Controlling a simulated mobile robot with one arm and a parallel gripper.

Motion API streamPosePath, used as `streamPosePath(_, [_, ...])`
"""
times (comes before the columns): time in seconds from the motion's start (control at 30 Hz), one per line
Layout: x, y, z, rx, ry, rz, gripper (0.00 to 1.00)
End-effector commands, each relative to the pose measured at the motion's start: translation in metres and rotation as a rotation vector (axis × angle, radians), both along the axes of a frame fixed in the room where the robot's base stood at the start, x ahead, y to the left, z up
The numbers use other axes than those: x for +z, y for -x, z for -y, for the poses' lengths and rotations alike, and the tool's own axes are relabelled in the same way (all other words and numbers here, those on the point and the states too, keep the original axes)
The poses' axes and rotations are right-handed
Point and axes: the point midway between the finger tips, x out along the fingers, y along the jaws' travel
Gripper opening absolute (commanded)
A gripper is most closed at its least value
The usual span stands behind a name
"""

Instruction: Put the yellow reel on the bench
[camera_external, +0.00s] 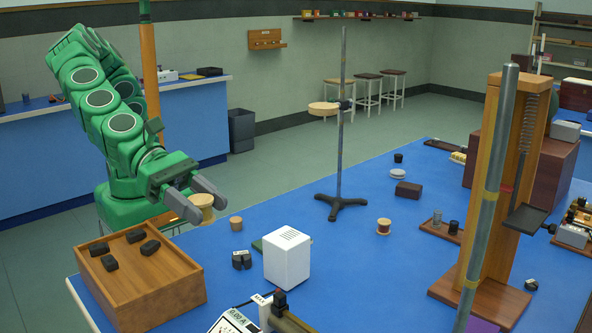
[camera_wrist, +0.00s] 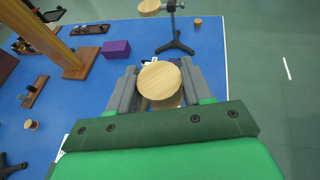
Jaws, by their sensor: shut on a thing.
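The yellow reel (camera_external: 203,203) is between the fingers of my gripper (camera_external: 208,197). It has pale wooden ends and a yellowish winding. My gripper is shut on it and holds it near the left edge of the blue bench (camera_external: 340,260), by the wooden box. In the wrist view, the reel's round wooden end (camera_wrist: 160,80) faces the camera between the grey fingers (camera_wrist: 158,88), and its winding is mostly hidden. The bench top also shows in the wrist view (camera_wrist: 100,85).
A wooden box (camera_external: 170,290) with black blocks stands at the bench's near left corner. A cork-like cylinder (camera_external: 236,223), a black block (camera_external: 242,260) and a white box (camera_external: 287,258) are close by. A retort stand (camera_external: 341,203) and another reel (camera_external: 384,226) stand further right. Blue surface between them is clear.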

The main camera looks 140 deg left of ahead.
Motion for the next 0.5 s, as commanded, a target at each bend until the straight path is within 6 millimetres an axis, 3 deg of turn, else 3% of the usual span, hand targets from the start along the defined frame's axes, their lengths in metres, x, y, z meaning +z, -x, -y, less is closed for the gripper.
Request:
streamPosePath(0.2, [0.003, -0.036, -0.011, -0.109, 0.002, -0.001, 0.20])
streamPosePath(0.5, [0.008, -0.073, -0.030, -0.260, 0.002, -0.002, 0.20])
